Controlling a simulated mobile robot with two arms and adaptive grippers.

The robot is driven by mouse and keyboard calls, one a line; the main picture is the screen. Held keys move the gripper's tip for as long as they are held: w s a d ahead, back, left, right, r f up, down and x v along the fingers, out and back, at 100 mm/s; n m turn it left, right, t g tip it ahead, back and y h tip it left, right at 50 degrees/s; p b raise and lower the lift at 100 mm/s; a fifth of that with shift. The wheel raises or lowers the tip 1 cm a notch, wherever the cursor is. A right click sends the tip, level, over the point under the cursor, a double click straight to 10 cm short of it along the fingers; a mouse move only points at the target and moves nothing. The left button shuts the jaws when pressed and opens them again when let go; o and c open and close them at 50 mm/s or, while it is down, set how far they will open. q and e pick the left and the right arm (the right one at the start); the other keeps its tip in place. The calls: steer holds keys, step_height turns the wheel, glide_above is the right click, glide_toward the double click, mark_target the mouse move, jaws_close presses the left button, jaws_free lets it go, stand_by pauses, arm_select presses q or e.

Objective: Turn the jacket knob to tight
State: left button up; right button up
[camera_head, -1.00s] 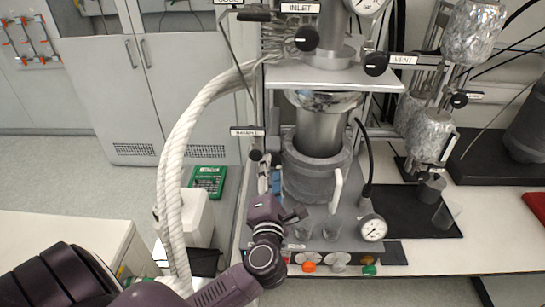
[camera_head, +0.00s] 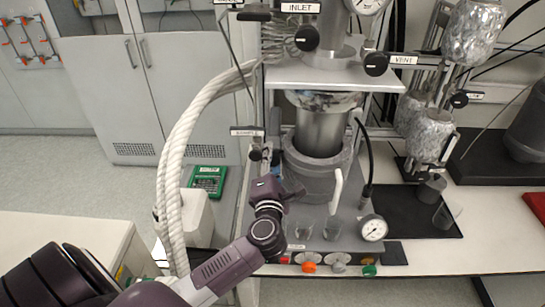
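The reactor stands in the centre, with a shiny metal vessel (camera_head: 320,132) seated in a thick grey jacket (camera_head: 318,178). A pale handle (camera_head: 336,194) sticks up at the jacket's front right. I cannot pick out a knob labelled for the jacket; part of the jacket's left side is behind my gripper. My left gripper (camera_head: 291,190) is at the jacket's lower left front, its dark fingers pointing toward it. Whether it touches the jacket, and whether its fingers are open or shut, I cannot tell. My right gripper is not in view.
Black knobs sit above at the INLET label (camera_head: 300,8) and VENT label (camera_head: 403,60). A pressure gauge (camera_head: 373,228) and two small glass beakers stand at the base's front. A thick white hose (camera_head: 178,160) runs down on the left. Foil-wrapped vessels stand at right.

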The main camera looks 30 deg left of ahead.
arm_select(q)
steer(key=shift+m, duration=0.4)
steer(key=shift+c, duration=0.2)
steer(key=shift+m, duration=3.1)
steer(key=shift+f, duration=0.1)
steer(key=o, duration=0.9)
steer(key=shift+s, duration=0.1)
steer(key=v, duration=1.2)
steer(key=shift+o, duration=0.4)
